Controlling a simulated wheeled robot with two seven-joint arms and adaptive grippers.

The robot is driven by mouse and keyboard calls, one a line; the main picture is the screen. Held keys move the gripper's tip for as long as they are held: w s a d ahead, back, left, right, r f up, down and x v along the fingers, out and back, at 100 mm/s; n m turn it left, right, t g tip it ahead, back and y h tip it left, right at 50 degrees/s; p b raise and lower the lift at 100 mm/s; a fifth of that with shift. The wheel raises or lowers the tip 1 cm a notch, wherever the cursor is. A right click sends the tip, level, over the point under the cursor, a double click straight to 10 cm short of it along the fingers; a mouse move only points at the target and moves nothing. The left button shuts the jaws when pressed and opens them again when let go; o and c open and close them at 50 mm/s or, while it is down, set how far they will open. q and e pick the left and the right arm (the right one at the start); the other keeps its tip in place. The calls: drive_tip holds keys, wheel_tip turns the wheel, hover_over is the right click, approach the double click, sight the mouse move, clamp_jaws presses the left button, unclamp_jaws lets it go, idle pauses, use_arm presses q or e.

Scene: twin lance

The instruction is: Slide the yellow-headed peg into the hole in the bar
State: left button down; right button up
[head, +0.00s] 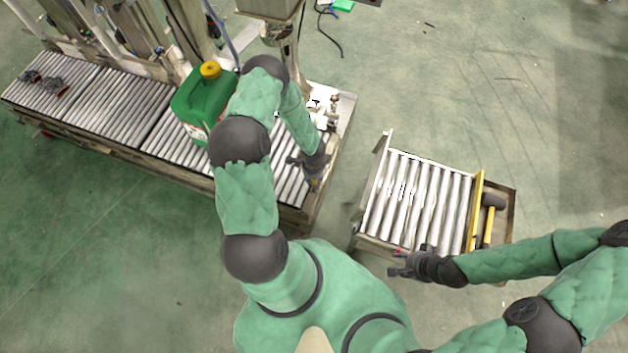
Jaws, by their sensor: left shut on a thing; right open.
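My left gripper (314,180) is over the near right end of the long roller conveyor. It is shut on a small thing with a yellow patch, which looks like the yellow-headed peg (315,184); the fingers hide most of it. My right gripper (398,264) is open and appears empty, near the front edge of the small roller table. I cannot make out the bar or its hole for certain.
The long conveyor (128,108) carries a green jerrycan (190,103) with a yellow cap. The small roller table (418,200) has a yellow side rail (475,212). A dark-headed mallet with a yellow handle (489,228) lies beside it. Open floor lies between the two.

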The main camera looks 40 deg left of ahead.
use_arm(q)
drive_tip(key=shift+r, duration=0.1)
idle(0.5)
drive_tip(key=shift+r+p, duration=1.65)
drive_tip(key=shift+r, duration=0.9)
use_arm(e)
wheel_tip(320, 180, up, 3)
drive_tip(key=shift+r, duration=0.15)
use_arm(q)
drive_tip(key=shift+w+a, duration=0.1)
